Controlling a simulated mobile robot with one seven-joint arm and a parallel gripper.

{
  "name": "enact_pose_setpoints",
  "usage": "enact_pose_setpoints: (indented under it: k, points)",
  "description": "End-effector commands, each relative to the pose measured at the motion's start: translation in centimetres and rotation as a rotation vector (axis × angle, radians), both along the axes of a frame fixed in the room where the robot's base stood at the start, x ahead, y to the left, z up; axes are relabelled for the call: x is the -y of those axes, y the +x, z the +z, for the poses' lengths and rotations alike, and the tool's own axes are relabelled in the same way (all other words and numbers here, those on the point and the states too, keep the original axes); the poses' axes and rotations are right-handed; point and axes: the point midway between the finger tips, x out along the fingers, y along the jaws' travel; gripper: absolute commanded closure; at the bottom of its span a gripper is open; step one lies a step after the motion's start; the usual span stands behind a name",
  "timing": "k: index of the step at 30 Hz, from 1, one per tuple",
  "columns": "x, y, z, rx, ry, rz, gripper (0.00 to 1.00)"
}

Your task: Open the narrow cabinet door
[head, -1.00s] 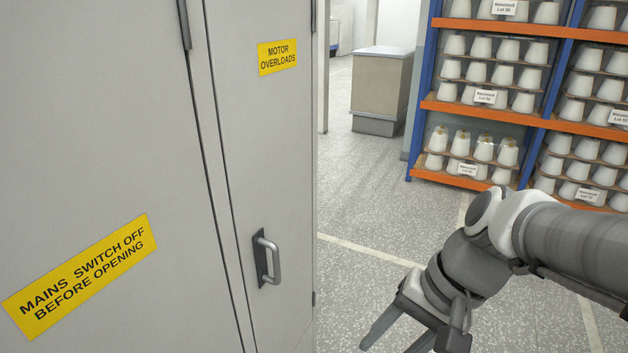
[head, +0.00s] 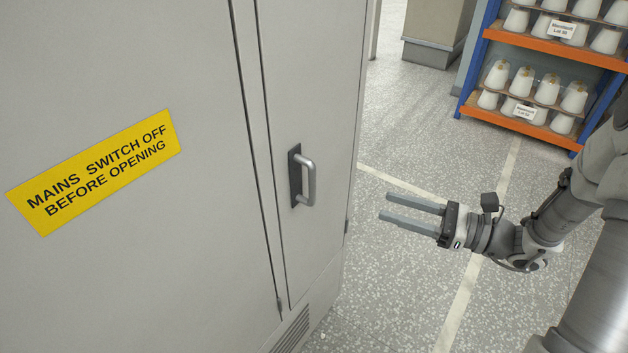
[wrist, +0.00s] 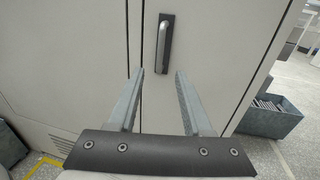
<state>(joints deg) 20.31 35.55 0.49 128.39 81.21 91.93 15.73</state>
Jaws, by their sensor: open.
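The narrow cabinet door (head: 318,95) is a tall grey panel at the right of the cabinet front, and it looks shut. Its handle (head: 308,180) is a short grey upright bar on a dark plate. My gripper (head: 384,206) is open and empty, to the right of the handle and apart from it, with its fingers pointing left toward the door. In the wrist view the handle (wrist: 162,42) shows upright beyond the two open fingers (wrist: 159,72), roughly in line with the gap between them.
A wide cabinet panel with a yellow warning label (head: 95,172) lies left of the narrow door. A blue and orange rack (head: 545,132) of white bobbins stands at the back right. Speckled floor (head: 400,285) is clear beside the cabinet. A dark bin (wrist: 272,118) shows in the wrist view.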

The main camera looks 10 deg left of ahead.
Motion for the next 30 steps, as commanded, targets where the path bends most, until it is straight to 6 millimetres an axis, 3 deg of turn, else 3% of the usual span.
enact_pose_setpoints:
  k: [5, 21, 30]
  points:
    - [-1.6, 0.4, -0.1, -0.005, 0.009, -0.004, 0.50]
    - [-12.9, 2.6, -0.1, -0.004, 0.007, 0.000, 0.50]
    - [-16.6, 3.4, -0.1, -0.005, 0.006, -0.003, 0.50]
